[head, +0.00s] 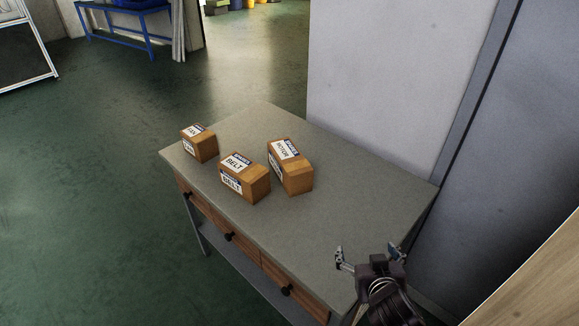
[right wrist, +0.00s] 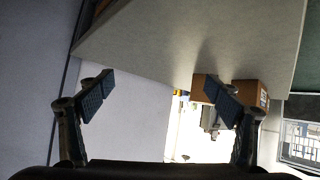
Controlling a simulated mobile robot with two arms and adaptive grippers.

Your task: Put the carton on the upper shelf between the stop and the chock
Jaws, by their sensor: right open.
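Three brown cartons with white and blue labels stand on a grey-topped table: a small carton (head: 199,144) at the left, one marked BELT (head: 245,178) in the middle, and a taller one (head: 291,167) at the right. My right gripper (head: 368,254) is open and empty over the table's near right end, well apart from the cartons. In the right wrist view its open fingers (right wrist: 158,98) show, with two cartons (right wrist: 250,93) beyond, partly hidden by a finger. My left gripper is out of view. I see no upper shelf, stop or chock.
The table (head: 350,205) has drawers with dark knobs on its left side. A grey wall panel (head: 385,80) stands along its right side. A light wooden surface (head: 545,285) enters at lower right. The tabletop between cartons and gripper is clear; green floor lies left.

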